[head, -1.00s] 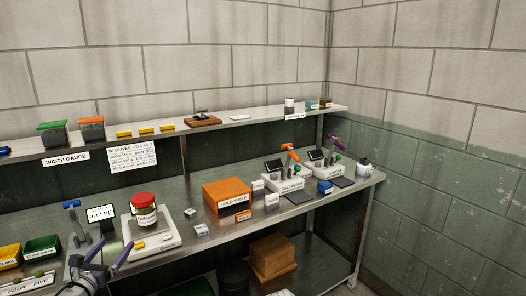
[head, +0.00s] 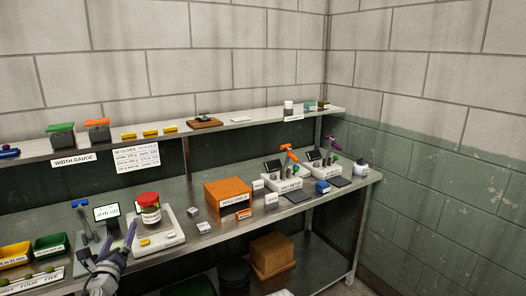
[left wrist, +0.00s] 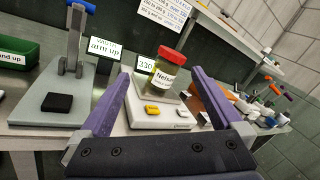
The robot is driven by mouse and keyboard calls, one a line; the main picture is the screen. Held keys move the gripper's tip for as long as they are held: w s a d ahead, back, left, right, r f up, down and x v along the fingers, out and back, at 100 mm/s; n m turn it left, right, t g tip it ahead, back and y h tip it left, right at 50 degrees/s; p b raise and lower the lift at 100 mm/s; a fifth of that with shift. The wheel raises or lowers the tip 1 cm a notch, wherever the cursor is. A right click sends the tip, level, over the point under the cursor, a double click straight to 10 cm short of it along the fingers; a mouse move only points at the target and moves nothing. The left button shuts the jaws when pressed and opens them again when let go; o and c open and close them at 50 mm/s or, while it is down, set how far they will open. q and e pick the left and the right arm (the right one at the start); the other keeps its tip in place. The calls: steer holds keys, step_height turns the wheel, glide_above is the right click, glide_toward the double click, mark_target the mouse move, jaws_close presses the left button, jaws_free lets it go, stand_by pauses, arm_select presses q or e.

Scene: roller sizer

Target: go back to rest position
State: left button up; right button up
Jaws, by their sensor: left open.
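My left gripper (head: 118,240) comes in at the lower left of the head view, in front of the bench. In the left wrist view its two purple fingers (left wrist: 157,95) are spread apart with nothing between them. Beyond the fingers stands a red-lidded jar (head: 149,208) on a white scale (head: 167,232); the jar also shows in the left wrist view (left wrist: 168,72). The fingers look apart from the jar. My right gripper does not show in either view.
A metal bench (head: 215,240) carries an orange box (head: 228,196), small meters (head: 283,176), and yellow (head: 14,258) and green (head: 50,245) bins. A blue-handled stand (left wrist: 60,85) is left of the scale. A narrow shelf (head: 240,123) runs behind. A cardboard box (head: 271,255) is below.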

arm_select(q)
steer(key=s+d+f+n+g+p, duration=0.1)
steer(key=d+f+n+g+p, duration=0.15)
steer(key=d+n, duration=0.35)
steer(key=s+d+f+n+g+y+p, duration=0.1)
steer(key=d+f+n+g+p, duration=0.1)
steer(key=d+f+n+g, duration=0.35)
steer(key=s+d+f+n+g+p, duration=0.2)
steer(key=d+n, duration=0.4)
steer(key=n, duration=0.2)
steer(key=s+d+f+n+g+h+p, duration=0.1)
steer(key=s+d+g, duration=0.3)
steer(key=s+d, duration=0.4)
steer(key=s+d+f+n+g+h+p, duration=0.1)
steer(key=s+d+f+n+g+h, duration=0.1)
steer(key=s+d, duration=0.6)
steer(key=shift+s+d+f+n+g+h, duration=0.35)
steer(key=shift+d+f+n+g, duration=0.25)
steer(key=shift+d+g, duration=0.55)
steer(key=shift+a, duration=0.15)
